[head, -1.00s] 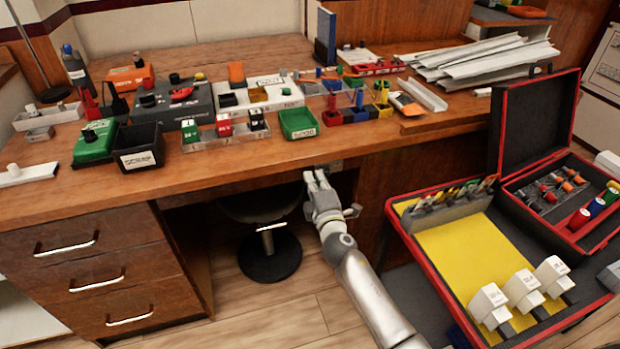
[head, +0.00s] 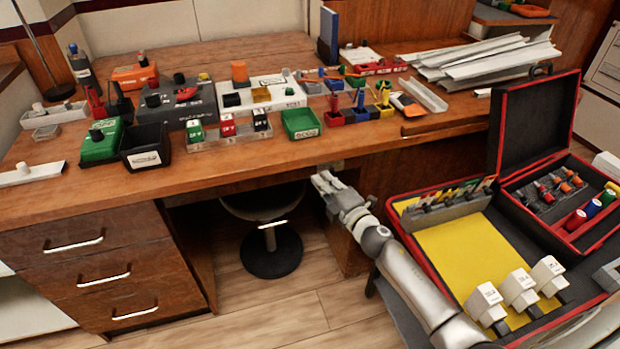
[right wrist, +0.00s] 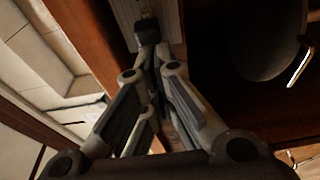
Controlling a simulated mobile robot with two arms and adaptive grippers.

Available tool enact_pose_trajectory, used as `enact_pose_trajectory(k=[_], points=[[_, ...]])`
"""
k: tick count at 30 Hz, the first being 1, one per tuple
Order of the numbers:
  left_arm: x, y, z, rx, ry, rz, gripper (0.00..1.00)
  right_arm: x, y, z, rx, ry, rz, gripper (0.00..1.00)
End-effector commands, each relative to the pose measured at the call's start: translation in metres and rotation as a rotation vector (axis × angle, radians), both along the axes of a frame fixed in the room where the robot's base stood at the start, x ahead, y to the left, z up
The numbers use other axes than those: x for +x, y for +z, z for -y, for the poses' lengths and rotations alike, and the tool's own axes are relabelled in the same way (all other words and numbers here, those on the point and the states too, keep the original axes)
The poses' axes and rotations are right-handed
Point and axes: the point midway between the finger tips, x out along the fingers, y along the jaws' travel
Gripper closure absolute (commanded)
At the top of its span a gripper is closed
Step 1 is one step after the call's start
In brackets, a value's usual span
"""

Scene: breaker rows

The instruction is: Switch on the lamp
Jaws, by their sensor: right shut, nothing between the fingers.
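No lit lamp shows. A thin dark upright rod (head: 36,48) stands at the desk's far left; its top is out of frame, and I cannot tell whether it belongs to a lamp. A small grey plate (head: 333,165) sits under the desk's front edge, above my right gripper (head: 321,181). That gripper is shut and empty, just below and left of the plate. In the right wrist view, the closed fingertips (right wrist: 150,52) are close to a dark block (right wrist: 147,27) on a pale ridged surface; I cannot tell whether they touch. My left gripper is out of view.
The wooden desk (head: 240,170) carries several switch boxes and small bins. A round stool (head: 270,250) stands in the knee space. An open black case (head: 530,130) with a yellow panel (head: 465,255) is close to my right arm. The floor in front of the drawers is clear.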

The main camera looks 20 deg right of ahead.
Motion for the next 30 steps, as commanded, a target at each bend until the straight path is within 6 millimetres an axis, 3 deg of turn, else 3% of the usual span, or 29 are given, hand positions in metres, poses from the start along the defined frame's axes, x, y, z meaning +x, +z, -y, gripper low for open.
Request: enact_pose_trajectory(k=[5, 11, 20, 30], points=[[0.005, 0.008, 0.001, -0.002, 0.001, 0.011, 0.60, -0.008, -0.002, 0.019, -0.008, 0.157, -0.002, 1.00], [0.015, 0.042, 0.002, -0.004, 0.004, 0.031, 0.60, -0.012, -0.003, 0.030, -0.005, 0.336, -0.001, 1.00], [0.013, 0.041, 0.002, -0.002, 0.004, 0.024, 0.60, -0.013, 0.004, 0.026, -0.002, 0.327, 0.001, 1.00], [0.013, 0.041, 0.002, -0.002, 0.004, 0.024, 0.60, -0.013, 0.058, 0.026, -0.007, 0.330, 0.002, 1.00]])
